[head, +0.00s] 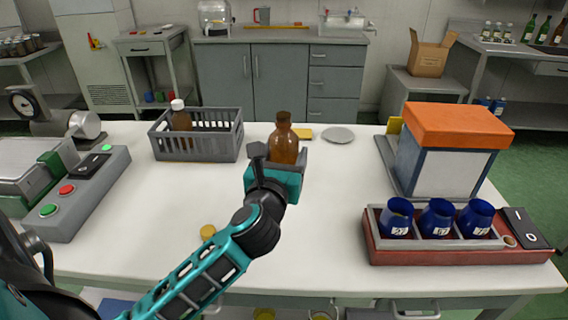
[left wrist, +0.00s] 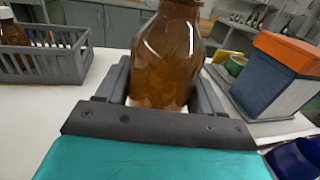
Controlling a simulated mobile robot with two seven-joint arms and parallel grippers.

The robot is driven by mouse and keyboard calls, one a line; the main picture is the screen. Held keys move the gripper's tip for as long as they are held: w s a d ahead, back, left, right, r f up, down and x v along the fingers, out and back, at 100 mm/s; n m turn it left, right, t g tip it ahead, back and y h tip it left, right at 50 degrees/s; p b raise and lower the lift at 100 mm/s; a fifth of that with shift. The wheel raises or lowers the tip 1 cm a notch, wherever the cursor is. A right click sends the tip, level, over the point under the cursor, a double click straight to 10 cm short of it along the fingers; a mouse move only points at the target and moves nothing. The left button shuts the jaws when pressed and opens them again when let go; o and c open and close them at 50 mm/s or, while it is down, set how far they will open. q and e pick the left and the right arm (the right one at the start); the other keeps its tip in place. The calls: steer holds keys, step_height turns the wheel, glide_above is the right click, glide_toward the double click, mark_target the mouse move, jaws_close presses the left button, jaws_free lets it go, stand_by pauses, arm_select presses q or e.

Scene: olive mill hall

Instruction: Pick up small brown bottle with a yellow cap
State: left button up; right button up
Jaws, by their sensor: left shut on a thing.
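A brown glass bottle (head: 284,145) stands upright near the middle of the table (head: 330,225). Its neck looks brown up to the top, and I see no yellow cap on it. My left gripper (head: 280,162) is shut on this bottle, which also shows between the fingers in the left wrist view (left wrist: 165,62). The gripper hides the bottle's base, so I cannot tell whether it touches the table. Another brown bottle (head: 181,121), with a white cap, stands in the grey crate (head: 196,146). A small round yellow thing (head: 208,231) lies on the table. My right gripper is not in view.
An orange-topped box (head: 450,150) stands at the right, behind a red-based rack (head: 450,252) with blue cups (head: 438,218). A grey disc (head: 338,135) and a flat yellow thing (head: 303,134) lie behind the bottle. A button panel (head: 75,195) is at the left. The front middle is mostly clear.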

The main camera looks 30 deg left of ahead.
mark_target(284, 113)
arm_select(q)
step_height(284, 113, up, 6)
steer(key=shift+r+p, duration=0.25)
steer(key=shift+p, duration=0.7)
steer(key=shift+r, duration=1.25)
steer(key=shift+r, duration=0.15)
